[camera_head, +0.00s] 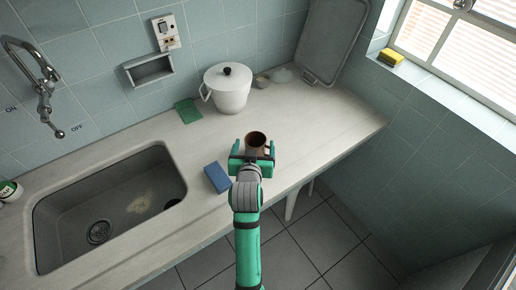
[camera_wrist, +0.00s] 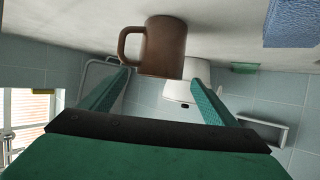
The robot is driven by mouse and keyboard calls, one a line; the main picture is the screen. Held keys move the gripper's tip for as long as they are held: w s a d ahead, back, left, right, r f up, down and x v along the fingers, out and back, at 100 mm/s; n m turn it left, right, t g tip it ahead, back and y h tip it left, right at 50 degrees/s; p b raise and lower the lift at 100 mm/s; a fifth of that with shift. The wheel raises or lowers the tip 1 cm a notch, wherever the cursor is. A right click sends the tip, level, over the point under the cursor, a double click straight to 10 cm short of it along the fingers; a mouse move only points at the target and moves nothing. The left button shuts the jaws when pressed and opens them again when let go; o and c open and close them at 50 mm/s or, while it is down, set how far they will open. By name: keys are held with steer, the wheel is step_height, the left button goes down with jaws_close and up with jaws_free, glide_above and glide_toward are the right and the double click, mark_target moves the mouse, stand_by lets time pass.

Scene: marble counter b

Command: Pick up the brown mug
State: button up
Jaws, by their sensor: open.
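The brown mug (camera_head: 256,139) stands upright on the pale counter, right of the sink. My gripper (camera_head: 253,149) is open and empty at the mug's near side, and its jaws partly cover the mug. In the wrist view, which is upside down, the mug (camera_wrist: 166,47) appears just beyond the fingertips of my gripper (camera_wrist: 161,78). Its rim is toward the bottom of the picture and its handle is on the left. The fingertips lie to either side of the mug's rim in the picture. I cannot tell whether either finger touches it.
A blue sponge block (camera_head: 217,177) lies just left of my gripper. A white lidded pot (camera_head: 229,91) and a green pad (camera_head: 188,111) are behind. The sink (camera_head: 62,207) is left. The counter right of the mug is clear.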

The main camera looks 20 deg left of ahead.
mark_target(256, 135)
steer(key=shift+x, duration=2.25)
steer(key=shift+d, duration=0.1)
steer(key=c, duration=1.3)
steer(key=shift+c, duration=0.2)
steer(key=shift+r, duration=0.1)
